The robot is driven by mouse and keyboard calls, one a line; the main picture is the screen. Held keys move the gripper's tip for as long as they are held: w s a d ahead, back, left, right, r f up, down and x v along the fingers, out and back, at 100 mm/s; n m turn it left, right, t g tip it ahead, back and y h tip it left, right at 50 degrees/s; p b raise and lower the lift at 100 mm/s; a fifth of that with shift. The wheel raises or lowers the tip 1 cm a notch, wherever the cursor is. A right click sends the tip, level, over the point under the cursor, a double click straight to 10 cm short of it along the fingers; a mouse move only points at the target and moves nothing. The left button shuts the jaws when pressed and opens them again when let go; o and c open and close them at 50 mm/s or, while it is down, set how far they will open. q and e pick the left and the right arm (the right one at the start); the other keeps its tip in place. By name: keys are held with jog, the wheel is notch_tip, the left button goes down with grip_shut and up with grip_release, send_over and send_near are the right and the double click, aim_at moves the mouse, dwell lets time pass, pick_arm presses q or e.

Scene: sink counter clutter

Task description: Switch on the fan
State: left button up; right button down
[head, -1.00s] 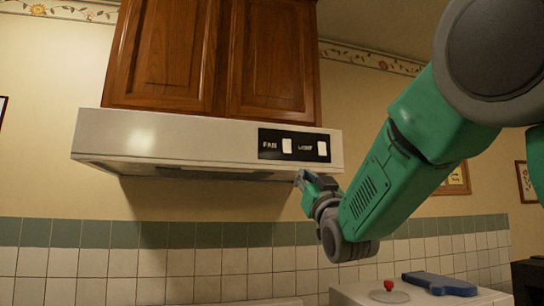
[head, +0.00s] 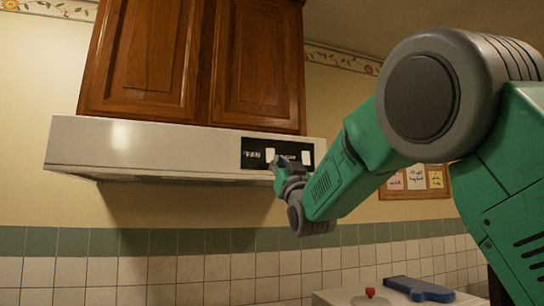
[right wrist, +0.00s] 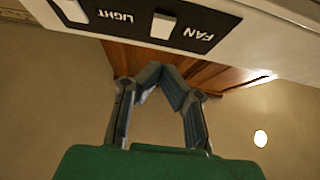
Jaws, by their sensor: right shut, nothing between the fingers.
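The range hood (head: 190,150) has a black panel (head: 254,144) on its front right, marked FAN and LIGHT. The white fan switch (head: 271,155) is beside the FAN label, and the white light switch (head: 306,158) is farther right. Both switches also show upside down in the right wrist view, the fan switch (right wrist: 163,26) nearer the middle. My right gripper (head: 279,161) is shut and empty, its tips in front of the panel by the fan switch and partly covering the LIGHT label. I cannot tell whether they touch. My left gripper is not in view.
Wooden cabinets (head: 205,60) sit right above the hood. Below is a tiled wall (head: 150,270). A white surface at lower right has a red knob (head: 370,292) and a blue object (head: 420,289). A notice board (head: 425,182) hangs on the right.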

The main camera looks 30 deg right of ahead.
aim_at(271, 159)
jog(key=w, duration=0.1)
jog(key=w+d+p, duration=0.1)
jog(key=w, duration=0.1)
jog(key=w+p, duration=0.1)
jog(key=shift+w+d+r, duration=0.3)
jog(key=shift+w+r, duration=0.05)
jog(key=shift+w+d+f, duration=0.1)
jog(key=shift+w+d, duration=0.05)
jog(key=shift+w, duration=0.2)
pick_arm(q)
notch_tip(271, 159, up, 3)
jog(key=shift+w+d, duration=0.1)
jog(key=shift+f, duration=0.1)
pick_arm(e)
jog(key=shift+s, duration=0.1)
jog(key=shift+w+a+f+t+b, duration=0.25)
jog(key=shift+t+b, duration=0.25)
jog(key=shift+b, duration=0.5)
jog(key=shift+r, duration=0.25)
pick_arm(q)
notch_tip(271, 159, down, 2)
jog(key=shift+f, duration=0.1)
pick_arm(e)
jog(key=shift+d, duration=0.1)
